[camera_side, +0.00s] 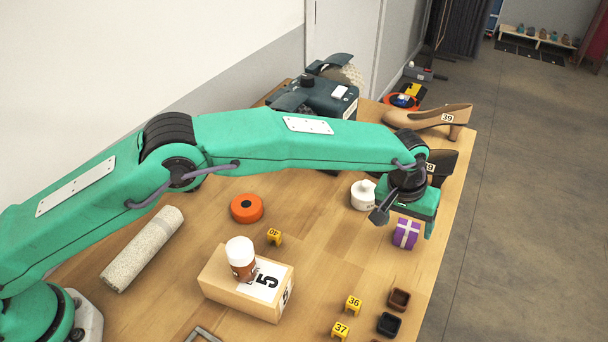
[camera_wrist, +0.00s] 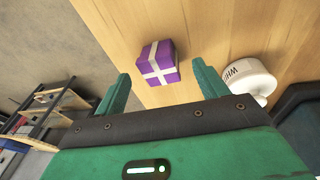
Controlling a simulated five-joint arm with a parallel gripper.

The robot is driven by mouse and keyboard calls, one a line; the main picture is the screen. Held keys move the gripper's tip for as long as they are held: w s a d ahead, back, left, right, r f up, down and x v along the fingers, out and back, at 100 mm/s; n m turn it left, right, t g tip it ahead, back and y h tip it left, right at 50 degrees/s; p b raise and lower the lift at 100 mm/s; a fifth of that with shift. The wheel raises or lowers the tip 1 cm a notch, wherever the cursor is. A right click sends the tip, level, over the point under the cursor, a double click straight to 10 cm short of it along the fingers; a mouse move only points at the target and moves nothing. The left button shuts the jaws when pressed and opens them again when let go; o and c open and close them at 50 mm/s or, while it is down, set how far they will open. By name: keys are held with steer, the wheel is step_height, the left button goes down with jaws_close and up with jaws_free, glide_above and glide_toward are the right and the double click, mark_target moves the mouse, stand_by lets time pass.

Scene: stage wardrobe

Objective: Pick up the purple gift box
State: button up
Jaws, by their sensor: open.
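The purple gift box (camera_side: 406,233) with a pale ribbon cross sits on the wooden table near its right edge in the side view. It also shows in the wrist view (camera_wrist: 160,63), ahead of my fingers and between their lines. My gripper (camera_side: 402,222) is above the table close to the box, and one finger partly overlaps that area in the side view. In the wrist view my gripper (camera_wrist: 162,90) has its two green fingers spread wide with nothing between them. The box is apart from both fingers there.
A white lidded jar (camera_side: 363,195) stands just left of the box; it shows at right in the wrist view (camera_wrist: 246,78). A tan shoe (camera_side: 428,117) lies behind. A wooden block (camera_side: 240,290) with a bottle, an orange roll (camera_side: 247,208) and small dark trays (camera_side: 399,299) are nearer.

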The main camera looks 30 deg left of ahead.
steer(key=shift+x, duration=0.95)
steer(key=shift+c, duration=0.2)
steer(key=c, duration=1.1)
